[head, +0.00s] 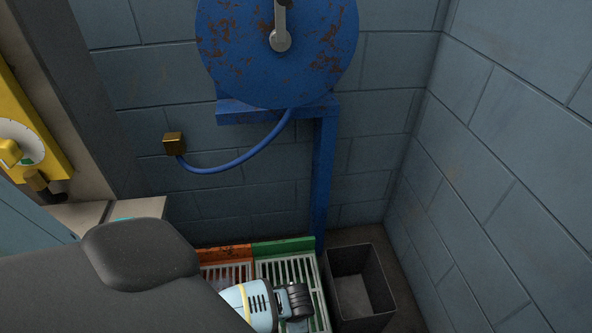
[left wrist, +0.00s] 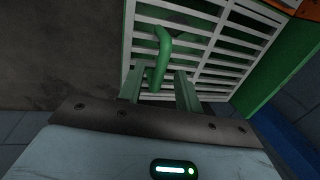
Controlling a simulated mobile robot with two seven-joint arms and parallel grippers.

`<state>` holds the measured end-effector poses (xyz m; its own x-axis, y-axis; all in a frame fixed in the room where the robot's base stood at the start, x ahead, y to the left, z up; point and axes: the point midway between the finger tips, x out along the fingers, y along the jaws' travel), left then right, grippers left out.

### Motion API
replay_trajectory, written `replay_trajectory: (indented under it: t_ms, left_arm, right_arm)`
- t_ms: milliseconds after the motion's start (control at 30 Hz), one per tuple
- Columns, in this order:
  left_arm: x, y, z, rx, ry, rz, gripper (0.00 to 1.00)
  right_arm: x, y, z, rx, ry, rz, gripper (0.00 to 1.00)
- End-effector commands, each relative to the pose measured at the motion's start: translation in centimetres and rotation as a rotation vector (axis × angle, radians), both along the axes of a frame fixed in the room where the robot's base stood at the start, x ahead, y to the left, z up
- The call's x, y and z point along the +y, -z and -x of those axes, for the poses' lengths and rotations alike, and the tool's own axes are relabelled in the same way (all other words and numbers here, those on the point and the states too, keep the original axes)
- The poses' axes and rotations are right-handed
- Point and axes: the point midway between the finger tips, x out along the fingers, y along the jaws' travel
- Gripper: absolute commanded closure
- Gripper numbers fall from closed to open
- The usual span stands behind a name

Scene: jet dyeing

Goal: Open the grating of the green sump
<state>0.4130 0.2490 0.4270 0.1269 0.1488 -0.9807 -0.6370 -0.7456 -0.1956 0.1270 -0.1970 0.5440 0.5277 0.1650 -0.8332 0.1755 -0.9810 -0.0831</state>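The green sump (head: 284,247) is on the floor by the back wall, with a pale slatted grating (head: 289,268) over it. In the left wrist view, the grating (left wrist: 215,50) lies flat-looking inside a green rim. A bent green handle (left wrist: 164,45) stands out from the grating. My left gripper (left wrist: 159,82) is open, with a finger on each side of the handle's lower part and visible gaps to it. I cannot tell how deep the handle sits between the fingers. In the head view my left arm covers the near part of the grating, and its fingertips are hidden. My right gripper is in neither view.
An orange sump (head: 224,255) with its own grating adjoins on the left. An open dark bin (head: 361,288) stands close on the right, near the right wall. A blue post (head: 324,180) carrying a rusty blue reel (head: 240,60) rises behind; a blue hose (head: 225,169) hangs there.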

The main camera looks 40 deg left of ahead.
Motion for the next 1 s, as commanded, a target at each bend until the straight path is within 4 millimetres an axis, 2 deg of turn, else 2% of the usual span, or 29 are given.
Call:
replay_trajectory:
  t_ms: [233,500,833,1000]
  left_arm:
    - [0.01,-0.06,-0.06,-0.001,0.000,0.000,0.67]
    - [0.02,-0.04,-0.03,0.000,0.000,0.000,1.00]
    - [0.12,-0.05,-0.03,0.001,0.000,0.000,1.00]
    - [0.78,-0.29,-0.09,0.011,-0.001,0.005,1.00]
  right_arm:
    - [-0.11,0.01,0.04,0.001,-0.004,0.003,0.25]
    - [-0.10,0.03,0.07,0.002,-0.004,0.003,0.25]
    - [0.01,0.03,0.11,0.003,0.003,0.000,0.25]
    - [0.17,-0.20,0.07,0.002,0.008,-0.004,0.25]
